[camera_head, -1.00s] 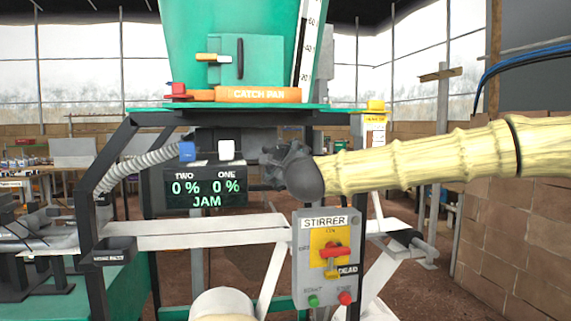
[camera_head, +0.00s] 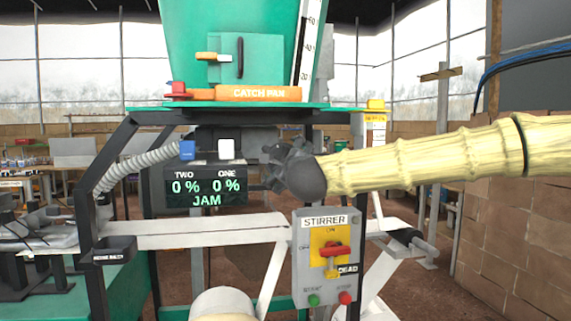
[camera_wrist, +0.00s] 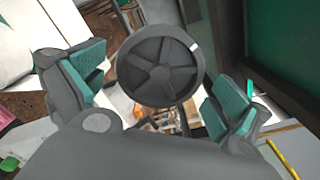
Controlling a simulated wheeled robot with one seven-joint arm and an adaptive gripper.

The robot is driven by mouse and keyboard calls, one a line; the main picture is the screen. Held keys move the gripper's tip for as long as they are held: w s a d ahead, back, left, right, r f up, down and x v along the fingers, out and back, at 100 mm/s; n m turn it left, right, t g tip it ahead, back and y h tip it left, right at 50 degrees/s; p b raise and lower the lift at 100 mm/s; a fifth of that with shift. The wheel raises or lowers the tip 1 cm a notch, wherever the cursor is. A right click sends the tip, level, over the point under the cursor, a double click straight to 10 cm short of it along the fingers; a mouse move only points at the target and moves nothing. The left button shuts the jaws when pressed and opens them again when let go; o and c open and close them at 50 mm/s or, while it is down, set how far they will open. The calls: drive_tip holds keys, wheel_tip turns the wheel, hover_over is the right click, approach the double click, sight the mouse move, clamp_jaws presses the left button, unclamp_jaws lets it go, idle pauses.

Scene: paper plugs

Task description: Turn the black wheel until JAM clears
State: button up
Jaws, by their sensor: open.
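The black wheel (camera_wrist: 160,66) shows in the wrist view as a dark round rim with spokes and a small white mark at its upper right. My gripper (camera_wrist: 158,95) is open, with one teal-padded finger on each side of the wheel and visible room between pads and rim. In the head view my gripper (camera_head: 278,163) is beside the display, at the end of my arm, and the wheel cannot be made out behind it. The display (camera_head: 205,187) reads TWO 0 %, ONE 0 % and JAM in green.
The STIRRER box (camera_head: 328,258), with a red switch on yellow, a green button and a red button, hangs just below my arm. The dark frame post (camera_head: 93,240) stands at left. An orange catch pan (camera_head: 258,94) sits above. A brick wall (camera_head: 510,220) is at right.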

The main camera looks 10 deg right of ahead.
drive_tip(key=shift+s+d+b, duration=0.1)
drive_tip(key=shift+s+b, duration=0.2)
drive_tip(key=shift+s, duration=1.25)
drive_tip(key=s, duration=0.4)
drive_tip(key=shift+b, duration=0.35)
